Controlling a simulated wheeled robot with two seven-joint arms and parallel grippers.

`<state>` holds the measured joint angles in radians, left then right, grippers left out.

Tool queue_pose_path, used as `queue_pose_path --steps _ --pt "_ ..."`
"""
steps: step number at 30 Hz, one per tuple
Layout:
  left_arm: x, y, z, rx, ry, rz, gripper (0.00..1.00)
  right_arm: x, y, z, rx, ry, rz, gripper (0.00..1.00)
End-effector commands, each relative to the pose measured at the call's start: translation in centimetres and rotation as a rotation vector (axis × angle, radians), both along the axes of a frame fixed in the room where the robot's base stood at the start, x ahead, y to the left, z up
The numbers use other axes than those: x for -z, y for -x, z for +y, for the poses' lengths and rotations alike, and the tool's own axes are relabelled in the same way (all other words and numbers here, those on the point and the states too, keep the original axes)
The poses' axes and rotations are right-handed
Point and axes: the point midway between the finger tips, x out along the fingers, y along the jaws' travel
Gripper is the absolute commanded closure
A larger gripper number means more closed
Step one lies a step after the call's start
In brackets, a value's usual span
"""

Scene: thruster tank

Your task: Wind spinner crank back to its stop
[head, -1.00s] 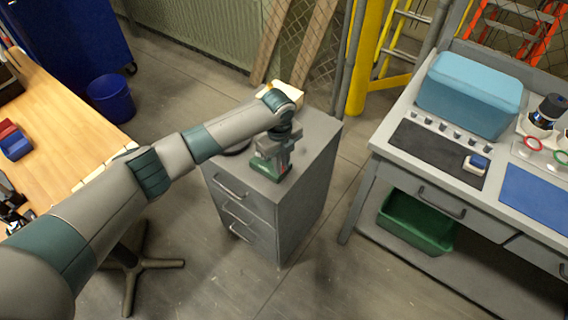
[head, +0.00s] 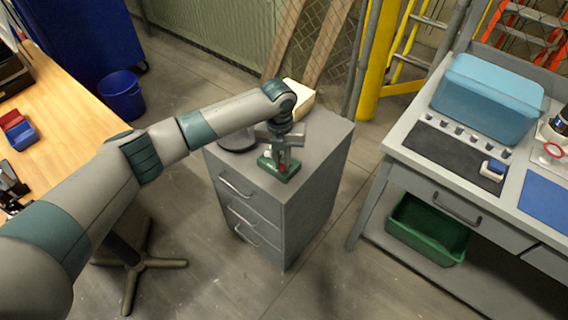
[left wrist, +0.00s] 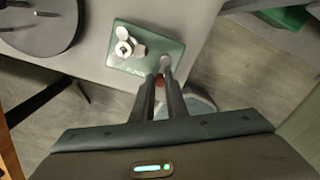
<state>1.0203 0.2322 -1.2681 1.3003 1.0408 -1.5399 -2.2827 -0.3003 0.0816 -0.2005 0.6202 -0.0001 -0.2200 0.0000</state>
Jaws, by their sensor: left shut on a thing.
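The spinner has a green base plate (head: 268,165) on top of the grey drawer cabinet (head: 318,150). In the left wrist view the green plate (left wrist: 172,50) carries a silver metal hub (left wrist: 126,45). A small red crank knob (left wrist: 160,80) shows between my fingertips. My left gripper (head: 282,160) points down over the plate, and its two fingers (left wrist: 160,82) are shut on the red knob. The gripper partly hides the spinner in the head view. The crank arm's exact angle and the stop cannot be made out. My right gripper is not in view.
A dark round object (head: 237,138) and a pale block (head: 298,100) stand on the cabinet beside my arm. A wooden table (head: 60,110) is at left. A grey workbench (head: 400,150) with a teal box (head: 488,95) is at right. Open floor lies between cabinet and workbench.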

Motion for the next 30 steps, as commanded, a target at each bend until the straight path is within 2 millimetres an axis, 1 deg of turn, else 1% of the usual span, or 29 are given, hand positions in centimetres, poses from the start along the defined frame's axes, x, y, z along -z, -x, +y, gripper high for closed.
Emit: queue_pose_path --steps 6,17,18,19,20,30 --pt "-0.15 -0.23 0.11 0.042 0.002 -0.003 1.0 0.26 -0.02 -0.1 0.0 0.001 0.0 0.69" --pt "-0.19 -0.27 0.13 0.045 0.002 -0.005 1.0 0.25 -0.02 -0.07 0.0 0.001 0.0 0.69" --pt "-0.2 -0.27 0.14 0.045 0.001 -0.005 0.8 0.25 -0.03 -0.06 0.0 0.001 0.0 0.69" --pt "-0.19 -0.27 0.14 0.045 0.001 -0.005 0.73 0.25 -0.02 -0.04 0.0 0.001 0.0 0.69" --pt "-0.18 -0.26 0.14 0.045 0.002 -0.004 0.69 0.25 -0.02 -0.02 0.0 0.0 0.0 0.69" --pt "-0.15 -0.15 0.11 0.045 0.001 -0.002 0.69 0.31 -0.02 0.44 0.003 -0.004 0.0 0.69"
